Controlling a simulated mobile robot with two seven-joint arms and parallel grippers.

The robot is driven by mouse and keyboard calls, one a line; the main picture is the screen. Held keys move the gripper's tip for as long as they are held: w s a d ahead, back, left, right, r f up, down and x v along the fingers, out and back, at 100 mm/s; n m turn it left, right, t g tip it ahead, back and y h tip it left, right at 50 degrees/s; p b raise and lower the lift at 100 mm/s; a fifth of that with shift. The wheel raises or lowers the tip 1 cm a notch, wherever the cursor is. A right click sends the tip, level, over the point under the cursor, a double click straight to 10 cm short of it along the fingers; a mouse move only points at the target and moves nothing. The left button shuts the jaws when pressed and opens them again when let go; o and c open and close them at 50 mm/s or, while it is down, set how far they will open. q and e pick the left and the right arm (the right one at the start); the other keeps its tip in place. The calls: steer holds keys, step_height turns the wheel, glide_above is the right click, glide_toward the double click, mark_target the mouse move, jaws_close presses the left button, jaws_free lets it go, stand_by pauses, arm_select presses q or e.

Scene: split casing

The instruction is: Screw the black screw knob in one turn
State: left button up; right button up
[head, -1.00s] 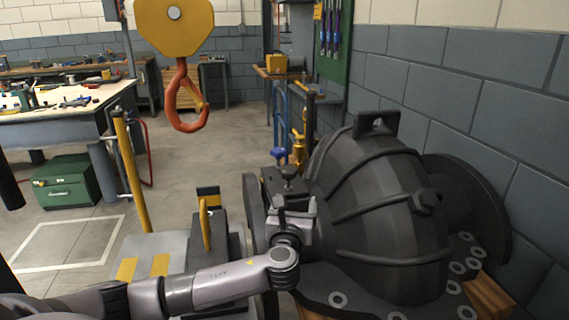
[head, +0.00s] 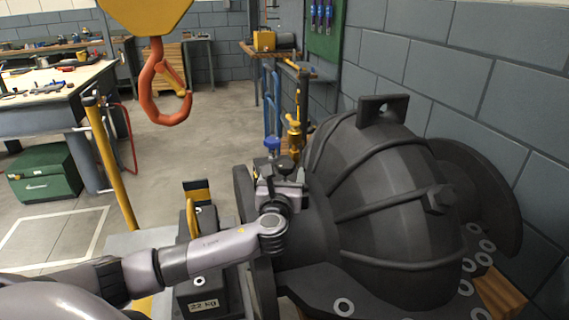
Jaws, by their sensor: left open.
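The black screw knob (head: 285,163) stands on top of a dark block at the left end of the large dark casing (head: 375,200), just right of a blue knob (head: 272,144). My left gripper (head: 281,173) is open, with its fingers pointing away from me at the black knob. The fingers overlap the knob's lower part in the picture; I cannot tell whether they touch it. The knob's stem and the block are mostly hidden behind the gripper. My right gripper is not in view.
An orange crane hook (head: 160,85) hangs at the upper left. A yellow post (head: 110,165) and a dark weight marked 22 KG (head: 203,306) stand left of the casing. A brick wall (head: 480,90) is close on the right.

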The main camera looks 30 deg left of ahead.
mark_target(284, 169)
arm_select(q)
steer(key=shift+b+x, duration=0.3)
steer(key=shift+x, duration=2.45)
steer(key=shift+c, duration=0.3)
steer(key=c, duration=0.9)
